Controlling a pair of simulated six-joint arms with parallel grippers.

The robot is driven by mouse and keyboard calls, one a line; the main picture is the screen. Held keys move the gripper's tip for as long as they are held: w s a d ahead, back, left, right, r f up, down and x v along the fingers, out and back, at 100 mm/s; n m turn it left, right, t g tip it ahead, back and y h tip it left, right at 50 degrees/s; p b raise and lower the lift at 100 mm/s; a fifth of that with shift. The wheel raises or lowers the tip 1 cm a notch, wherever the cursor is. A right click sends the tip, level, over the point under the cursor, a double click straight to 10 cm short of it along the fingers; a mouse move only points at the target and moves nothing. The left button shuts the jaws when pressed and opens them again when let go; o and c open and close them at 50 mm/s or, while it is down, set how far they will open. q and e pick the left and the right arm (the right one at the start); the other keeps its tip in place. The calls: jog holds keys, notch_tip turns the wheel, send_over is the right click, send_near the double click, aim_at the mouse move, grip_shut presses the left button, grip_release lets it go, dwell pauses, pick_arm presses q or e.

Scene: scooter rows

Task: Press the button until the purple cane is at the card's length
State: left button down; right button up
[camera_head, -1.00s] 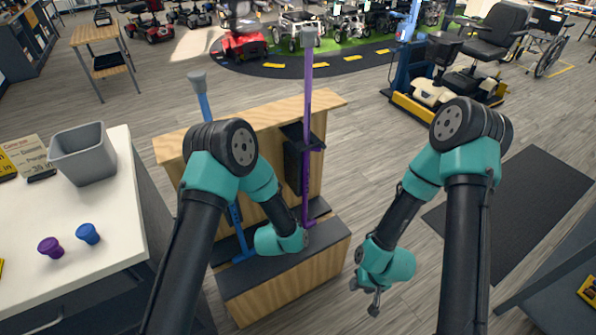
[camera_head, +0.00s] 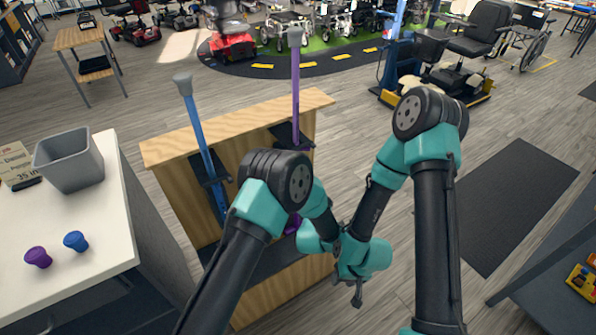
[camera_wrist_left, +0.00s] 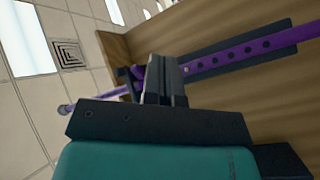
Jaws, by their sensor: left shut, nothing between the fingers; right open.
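The purple cane (camera_head: 295,90) stands upright in the wooden stand (camera_head: 170,152) in the head view, its grey handle on top. Its lower part is mostly hidden by my left arm. In the left wrist view the purple cane (camera_wrist_left: 235,53) shows a row of dark holes. My left gripper (camera_wrist_left: 163,72) is shut and empty, its fingertips close to the cane; I cannot tell whether they touch. The button is not clearly visible. My right gripper (camera_head: 357,294) is open and empty at the stand's front right.
A blue cane (camera_head: 197,125) stands left of the purple one. The white table (camera_head: 100,262) at left holds a grey bin (camera_head: 70,160), a purple cap (camera_head: 38,257) and a blue cap (camera_head: 75,241). The floor right of the stand is clear up to a dark mat (camera_head: 515,205).

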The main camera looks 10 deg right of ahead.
pick_arm(q)
jog(key=shift+d, duration=0.1)
jog(key=w+a, duration=0.3)
jog(key=w, duration=0.5)
jog(key=shift+a, duration=0.25)
jog(key=shift+w, duration=0.15)
dwell(1.9)
jog(key=shift+w+a, duration=0.15)
jog(key=shift+w, duration=0.1)
jog(key=shift+w+a+r, duration=0.1)
jog(key=shift+w+a, duration=0.2)
jog(key=shift+w, duration=0.4)
dwell(1.3)
jog(key=shift+s+d, duration=0.2)
jog(key=shift+s, duration=0.3)
jog(key=shift+s+d, duration=0.2)
jog(key=shift+s, duration=0.3)
jog(key=shift+s+d, duration=0.3)
jog(key=shift+s, duration=0.5)
jog(key=shift+s+d, duration=0.35)
jog(key=shift+s, duration=0.4)
jog(key=shift+s+d, duration=0.3)
jog(key=shift+s, duration=0.5)
